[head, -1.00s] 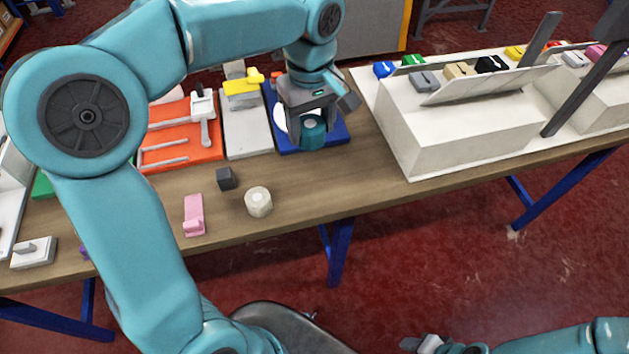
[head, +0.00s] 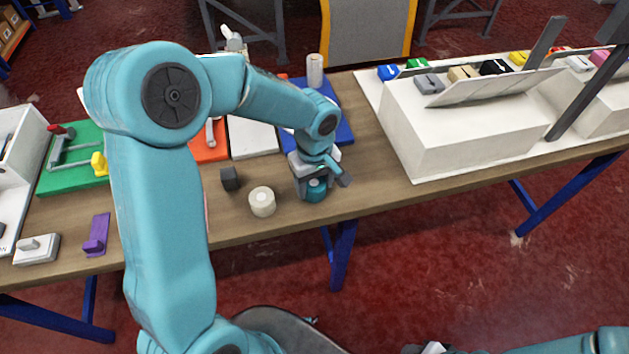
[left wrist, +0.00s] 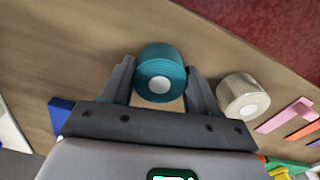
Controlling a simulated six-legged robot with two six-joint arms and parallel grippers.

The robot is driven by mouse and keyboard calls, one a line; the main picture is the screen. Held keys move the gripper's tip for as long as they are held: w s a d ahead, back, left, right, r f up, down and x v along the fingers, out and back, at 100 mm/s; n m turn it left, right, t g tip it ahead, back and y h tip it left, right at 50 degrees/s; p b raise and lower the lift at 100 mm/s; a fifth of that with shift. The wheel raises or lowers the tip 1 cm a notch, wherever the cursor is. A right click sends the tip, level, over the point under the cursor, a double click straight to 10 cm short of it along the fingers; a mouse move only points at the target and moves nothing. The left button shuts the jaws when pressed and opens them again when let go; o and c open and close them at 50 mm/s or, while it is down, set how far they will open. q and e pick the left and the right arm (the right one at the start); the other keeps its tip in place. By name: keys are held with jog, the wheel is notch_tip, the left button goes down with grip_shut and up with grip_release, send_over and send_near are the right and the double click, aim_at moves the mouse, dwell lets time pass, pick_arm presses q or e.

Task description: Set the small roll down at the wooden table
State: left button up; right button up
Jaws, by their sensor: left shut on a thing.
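The small teal roll (head: 316,190) is between the fingers of my left gripper (head: 314,188), which is shut on it. In the left wrist view the roll (left wrist: 160,74) sits upright between the two grey fingers (left wrist: 158,84), its pale core showing. It is low over the front part of the wooden table (head: 370,185); I cannot tell whether it touches the wood. A cream roll (head: 262,201) stands on the table just left of it, apart from it, and also shows in the left wrist view (left wrist: 243,96). My right gripper (head: 432,348) is mostly cut off at the bottom edge.
A dark grey block (head: 230,178) stands behind the cream roll. A blue board (head: 343,125) lies behind my gripper. A large white box (head: 440,130) stands to the right. Bare wood lies between it and my gripper. The table's front edge is close.

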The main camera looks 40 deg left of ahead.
aim_at(314, 183)
pick_arm(q)
jog(key=o, duration=0.7)
jog(key=shift+w+f, duration=0.15)
jog(key=shift+f, duration=0.05)
jog(key=shift+c, duration=0.2)
jog(key=o, duration=0.5)
jog(key=shift+r, duration=0.1)
jog(key=shift+c, duration=0.2)
notch_tip(314, 183, up, 12)
jog(key=shift+s, duration=0.2)
